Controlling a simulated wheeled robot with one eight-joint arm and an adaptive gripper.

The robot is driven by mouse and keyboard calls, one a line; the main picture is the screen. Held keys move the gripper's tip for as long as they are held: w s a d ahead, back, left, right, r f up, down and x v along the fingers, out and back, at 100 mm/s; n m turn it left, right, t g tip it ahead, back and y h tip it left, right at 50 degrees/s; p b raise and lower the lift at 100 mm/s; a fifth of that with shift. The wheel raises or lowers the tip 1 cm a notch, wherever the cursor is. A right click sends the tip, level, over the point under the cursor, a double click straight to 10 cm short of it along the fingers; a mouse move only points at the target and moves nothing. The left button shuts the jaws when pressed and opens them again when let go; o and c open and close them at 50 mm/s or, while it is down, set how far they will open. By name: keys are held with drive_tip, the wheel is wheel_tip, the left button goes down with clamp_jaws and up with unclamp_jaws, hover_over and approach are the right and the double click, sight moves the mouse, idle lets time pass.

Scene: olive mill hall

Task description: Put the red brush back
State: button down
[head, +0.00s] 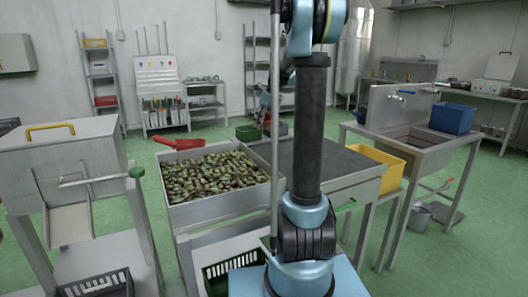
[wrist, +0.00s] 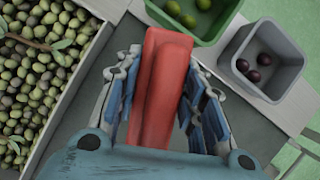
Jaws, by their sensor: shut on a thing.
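My gripper (wrist: 165,60) is shut on a long red thing, the red brush (wrist: 160,95) as far as I can tell; no bristles show. It lies lengthwise between the fingers, above a dark grey worktop. In the head view my gripper is small and partly hidden behind my arm, at the far side of the worktop. A white tool board (head: 157,70) with small coloured marks stands by the back wall, with several tools in a rack below. Whether a place there is empty is too small to tell.
The olive bin (head: 163,178) borders the worktop (head: 335,172) on its left. A green tub (wrist: 222,33) and a grey tub (wrist: 283,91), both holding olives, stand just ahead of my gripper. A red scoop (head: 180,143) lies at the bin's far edge. Green floor is open towards the back.

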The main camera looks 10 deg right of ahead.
sight(270, 120)
drive_tip(key=shift+f, duration=5.05)
drive_tip(key=c, duration=1.1)
unclamp_jaws()
drive_tip(key=shift+o, duration=0.2)
drive_tip(key=v, duration=1.2)
